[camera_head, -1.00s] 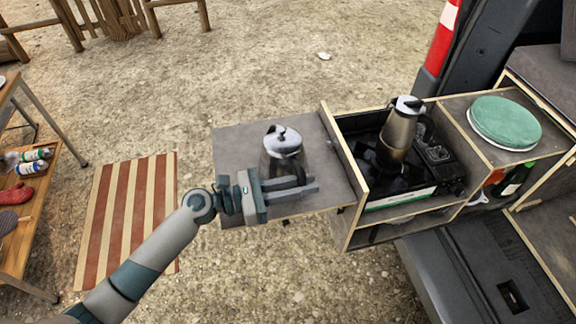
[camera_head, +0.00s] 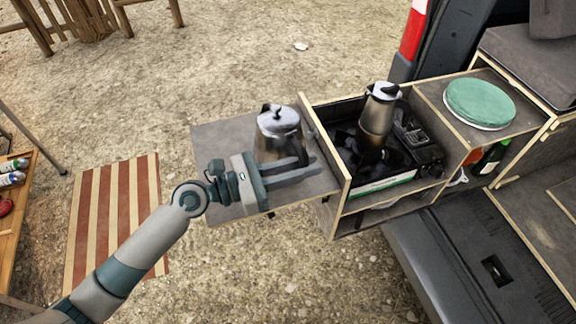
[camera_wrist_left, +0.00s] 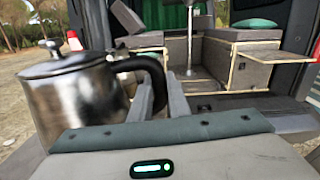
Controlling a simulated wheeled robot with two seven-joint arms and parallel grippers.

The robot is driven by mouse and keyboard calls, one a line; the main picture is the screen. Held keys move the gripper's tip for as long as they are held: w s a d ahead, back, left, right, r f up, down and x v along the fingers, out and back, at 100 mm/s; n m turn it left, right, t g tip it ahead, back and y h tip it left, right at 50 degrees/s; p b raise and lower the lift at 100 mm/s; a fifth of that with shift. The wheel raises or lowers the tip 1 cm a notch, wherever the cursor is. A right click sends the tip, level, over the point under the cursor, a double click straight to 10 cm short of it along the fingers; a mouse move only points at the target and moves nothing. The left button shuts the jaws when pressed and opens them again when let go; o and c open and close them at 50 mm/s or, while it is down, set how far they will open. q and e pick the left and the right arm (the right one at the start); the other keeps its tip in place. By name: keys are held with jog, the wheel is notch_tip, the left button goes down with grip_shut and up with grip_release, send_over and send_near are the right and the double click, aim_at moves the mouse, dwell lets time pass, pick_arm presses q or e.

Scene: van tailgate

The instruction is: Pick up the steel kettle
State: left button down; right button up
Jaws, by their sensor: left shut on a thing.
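The steel kettle (camera_head: 278,125), with a lid and knob, is upright over the grey fold-out shelf (camera_head: 215,147). It appears raised a little above the shelf, though its base is partly hidden by my fingers. My left gripper (camera_head: 302,168) is shut on the kettle's handle from the near side. In the left wrist view the kettle (camera_wrist_left: 75,95) fills the left side, and its black handle (camera_wrist_left: 150,70) passes between my fingers (camera_wrist_left: 158,100). My right gripper is in neither view.
Right of the shelf, a drawer box (camera_head: 345,185) holds a black stove with a steel coffee pot (camera_head: 377,118) on it. A green round cushion (camera_head: 479,102) lies farther right. A striped mat (camera_head: 112,215) lies on the ground at left. Open ground lies behind the shelf.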

pick_arm(q)
jog(key=s+d+r+p, duration=0.1)
jog(key=s+d+r, duration=0.2)
jog(key=d, duration=0.3)
jog(key=shift+s+d+r, duration=0.15)
jog(key=shift+r, duration=0.5)
